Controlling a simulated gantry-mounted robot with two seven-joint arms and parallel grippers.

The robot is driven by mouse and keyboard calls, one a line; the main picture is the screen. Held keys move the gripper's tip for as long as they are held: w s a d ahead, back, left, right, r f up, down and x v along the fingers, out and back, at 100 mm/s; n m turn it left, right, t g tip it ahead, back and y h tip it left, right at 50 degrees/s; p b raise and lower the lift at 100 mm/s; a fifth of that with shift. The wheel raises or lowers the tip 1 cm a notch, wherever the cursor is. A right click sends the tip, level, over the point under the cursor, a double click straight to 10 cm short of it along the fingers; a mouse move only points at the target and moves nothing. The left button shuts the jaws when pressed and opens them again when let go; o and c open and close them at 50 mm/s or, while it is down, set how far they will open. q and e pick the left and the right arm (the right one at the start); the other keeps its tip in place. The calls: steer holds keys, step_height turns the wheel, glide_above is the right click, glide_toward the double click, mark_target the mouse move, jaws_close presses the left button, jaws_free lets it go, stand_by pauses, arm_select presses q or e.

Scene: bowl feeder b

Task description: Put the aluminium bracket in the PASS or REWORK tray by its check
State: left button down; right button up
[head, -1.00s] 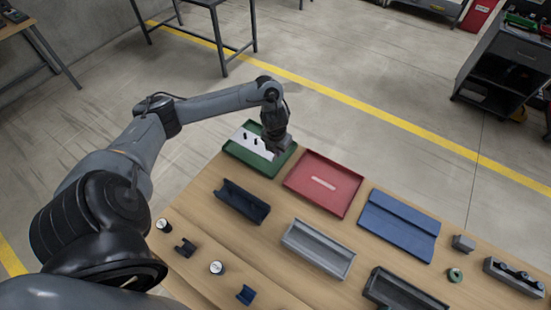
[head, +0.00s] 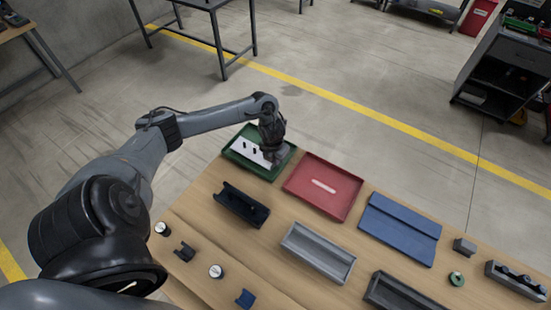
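The green tray (head: 233,157) stands at the back left of the bench, with a white sheet (head: 246,152) and several dark marks or pegs on it. The red tray (head: 335,207) stands to its right, with a pale strip (head: 324,186) on its floor and no part in it. My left gripper (head: 277,160) points down over the right end of the green tray. Its fingertips are small and dark, so whether they are open or shut cannot be told. I cannot make out the aluminium bracket for certain; a greyish shape at the fingertips is unclear. My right gripper is out of view.
On the wooden bench (head: 222,262) are a dark trough (head: 236,206), a grey trough (head: 312,257), a blue folded panel (head: 402,226), a black trough (head: 400,297), a grey block (head: 464,246) and a green ring (head: 456,279). Small parts lie at the front left.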

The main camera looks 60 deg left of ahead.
arm_select(q)
steer(key=shift+f+b, duration=0.35)
steer(key=shift+f, duration=0.15)
steer(key=c, duration=1.3)
jaws_free()
steer(key=shift+c, duration=0.2)
